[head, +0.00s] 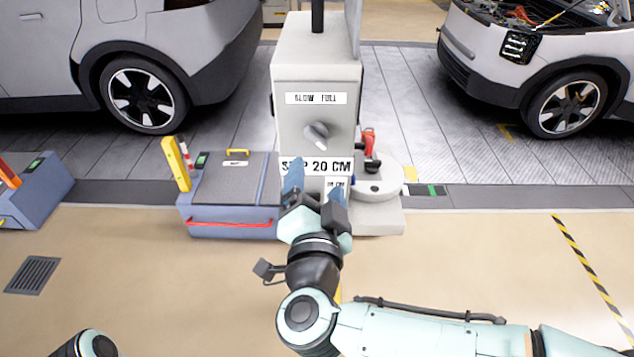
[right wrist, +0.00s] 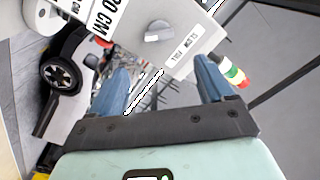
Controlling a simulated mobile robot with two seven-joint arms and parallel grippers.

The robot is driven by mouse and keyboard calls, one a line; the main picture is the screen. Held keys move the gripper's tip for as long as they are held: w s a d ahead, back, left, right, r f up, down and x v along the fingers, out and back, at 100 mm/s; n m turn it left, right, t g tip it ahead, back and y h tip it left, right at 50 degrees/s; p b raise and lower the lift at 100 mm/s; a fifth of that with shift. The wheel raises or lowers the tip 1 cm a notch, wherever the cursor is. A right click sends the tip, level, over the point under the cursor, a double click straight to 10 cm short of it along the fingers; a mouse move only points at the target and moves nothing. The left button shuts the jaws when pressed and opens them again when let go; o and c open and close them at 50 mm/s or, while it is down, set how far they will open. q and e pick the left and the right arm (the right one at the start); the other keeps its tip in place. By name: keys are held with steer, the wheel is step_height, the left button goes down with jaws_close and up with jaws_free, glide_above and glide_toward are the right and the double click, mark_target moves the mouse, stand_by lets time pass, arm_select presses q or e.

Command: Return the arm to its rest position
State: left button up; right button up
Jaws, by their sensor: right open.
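My right gripper (head: 315,198) is raised in front of the white filling machine (head: 290,65) in the head view, its arm coming in from the lower right. It is open and empty; in the right wrist view its two blue fingers (right wrist: 165,88) stand apart with nothing between them. The machine carries a grey knob (head: 316,134) under a "SLOW FULL" label, and the knob also shows in the right wrist view (right wrist: 158,31). The gripper partly hides the lower labels in the head view. A piece of my left arm shows at the lower left; its gripper is out of view.
A grey-blue cart (head: 235,180) with a red bar stands left of the machine. A red tool (head: 370,145) sits on the round white base (head: 378,180) at right. Two cars stand behind. The floor in front is clear, with a drain grate (head: 33,275) at left.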

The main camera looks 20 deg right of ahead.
steer(key=w+a+f+n+g+y, duration=0.15)
steer(key=w+f, duration=0.25)
steer(key=f, duration=0.4)
steer(key=w+f+n+g+y, duration=0.1)
steer(key=w+f+n, duration=0.2)
steer(key=f, duration=0.5)
step_height(320, 180, down, 19)
steer(key=d+n+g+y, duration=0.2)
steer(key=g+y, duration=0.1)
steer(key=g, duration=0.1)
steer(key=s+d+f+n+g, duration=0.1)
steer(key=s+f+g, duration=0.1)
steer(key=s+f, duration=0.45)
steer(key=s+f+g, duration=0.3)
steer(key=s+f, duration=0.1)
steer(key=f, duration=0.6)
steer(key=s+f+g+y, duration=0.1)
steer(key=s+f+g, duration=0.2)
steer(key=s, duration=0.7)
steer(key=s+f+g+y, duration=0.2)
steer(key=s+f+g, duration=0.2)
steer(key=s+f, duration=0.4)
steer(key=shift+s+d, duration=0.15)
steer(key=shift+s, duration=0.85)
steer(key=shift+n, duration=0.25)
steer(key=shift+c, duration=0.3)
